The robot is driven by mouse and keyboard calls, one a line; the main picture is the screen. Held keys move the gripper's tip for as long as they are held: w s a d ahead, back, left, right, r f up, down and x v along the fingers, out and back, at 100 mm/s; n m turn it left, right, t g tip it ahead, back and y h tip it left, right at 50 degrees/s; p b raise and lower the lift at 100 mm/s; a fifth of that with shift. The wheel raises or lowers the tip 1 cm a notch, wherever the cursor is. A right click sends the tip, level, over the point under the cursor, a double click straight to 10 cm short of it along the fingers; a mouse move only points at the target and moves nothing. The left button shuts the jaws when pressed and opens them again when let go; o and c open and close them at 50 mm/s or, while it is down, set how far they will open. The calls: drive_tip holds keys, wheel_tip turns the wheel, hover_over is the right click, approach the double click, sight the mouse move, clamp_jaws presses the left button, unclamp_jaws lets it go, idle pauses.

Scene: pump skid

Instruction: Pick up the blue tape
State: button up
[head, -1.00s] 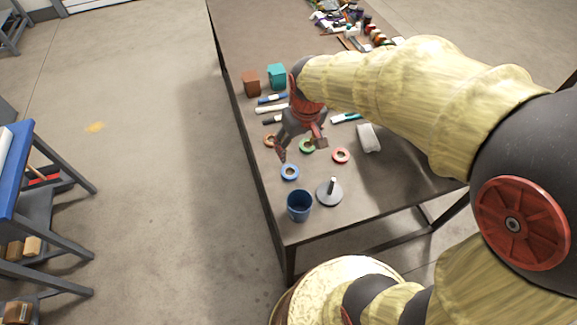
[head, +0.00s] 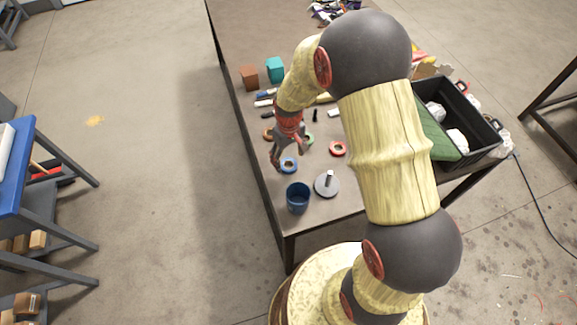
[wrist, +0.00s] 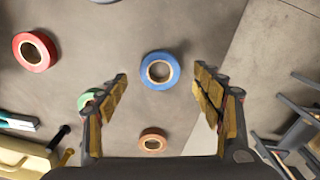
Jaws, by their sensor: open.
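The blue tape (head: 288,165) is a ring lying flat on the table near its left edge. In the wrist view the blue tape (wrist: 160,71) lies just beyond and between the fingertips, apart from both. My gripper (head: 288,158) is open and empty above the table, close to the tape; its spread fingers (wrist: 161,80) show in the wrist view. Part of the tape's far side is close to a finger in the head view.
A red tape (head: 338,149), a green tape (head: 309,140) and an orange tape (head: 267,133) lie nearby. A blue cup (head: 298,198) and a grey disc with an upright post (head: 327,184) stand nearer. A black crate (head: 484,113) sits at right.

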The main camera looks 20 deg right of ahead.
sight(288, 167)
drive_tip(key=f, duration=0.3)
drive_tip(key=shift+w+f+b, duration=0.2)
drive_tip(key=shift+f+b, duration=0.2)
drive_tip(key=shift+c, duration=1.4)
drive_tip(key=c, duration=0.8)
drive_tip(key=shift+r, duration=0.15)
